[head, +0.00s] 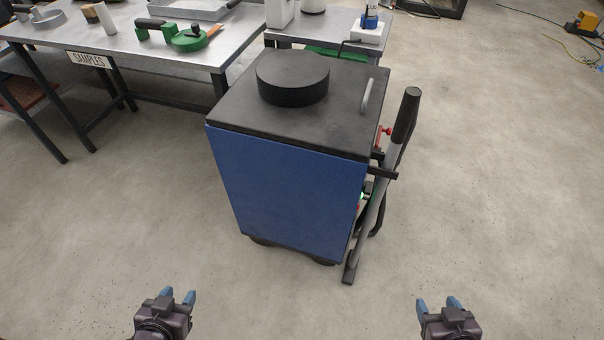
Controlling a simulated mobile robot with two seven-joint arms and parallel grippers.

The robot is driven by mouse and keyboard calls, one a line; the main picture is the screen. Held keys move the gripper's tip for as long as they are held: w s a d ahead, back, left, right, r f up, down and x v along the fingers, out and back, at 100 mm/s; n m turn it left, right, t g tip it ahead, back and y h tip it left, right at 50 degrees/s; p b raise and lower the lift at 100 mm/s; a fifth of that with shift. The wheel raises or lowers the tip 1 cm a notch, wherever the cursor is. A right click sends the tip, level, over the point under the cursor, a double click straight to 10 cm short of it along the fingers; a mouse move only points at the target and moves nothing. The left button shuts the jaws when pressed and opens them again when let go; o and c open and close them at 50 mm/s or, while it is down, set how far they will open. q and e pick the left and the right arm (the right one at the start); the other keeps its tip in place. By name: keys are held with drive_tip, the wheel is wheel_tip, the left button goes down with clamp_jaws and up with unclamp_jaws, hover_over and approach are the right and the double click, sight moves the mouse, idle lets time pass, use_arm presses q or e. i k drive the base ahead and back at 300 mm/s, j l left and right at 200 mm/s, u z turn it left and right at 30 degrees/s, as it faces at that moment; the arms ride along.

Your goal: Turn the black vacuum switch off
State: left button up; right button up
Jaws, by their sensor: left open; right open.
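A blue box-shaped unit (285,190) with a black top stands on the floor ahead, and looks like the vacuum. A round black cap (293,78) sits on its top, and a grey handle (367,96) is near the top's right edge. Small red and green parts (361,198) show on its right side, mostly hidden by a leaning wand; I cannot make out the black switch among them. My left gripper (179,296) is open and empty at the bottom left. My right gripper (437,304) is open and empty at the bottom right. Both are well apart from the unit.
A grey wand with a black grip (406,117) leans along the unit's right side. A metal table (140,48) with green tools stands at the back left, and another table (340,45) stands behind the unit.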

sight(367, 186)
drive_tip(key=i+l+u, duration=0.15)
drive_tip(key=l, duration=0.45)
drive_tip(key=i+l+u, duration=0.15)
drive_tip(key=l, duration=0.5)
drive_tip(key=l+u, duration=0.15)
drive_tip(key=l, duration=0.45)
drive_tip(key=i+l+u, duration=0.1)
drive_tip(key=l+u, duration=0.2)
drive_tip(key=u, duration=0.2)
drive_tip(key=l+u, duration=0.3)
drive_tip(key=u, duration=0.15)
drive_tip(key=l+u, duration=0.35)
drive_tip(key=l, duration=0.95)
drive_tip(key=k+l+u, duration=0.15)
drive_tip(key=l, duration=0.3)
drive_tip(key=k+l, duration=0.1)
drive_tip(key=l, duration=0.3)
drive_tip(key=l+u, duration=0.1)
drive_tip(key=l, duration=0.35)
drive_tip(key=k, duration=0.05)
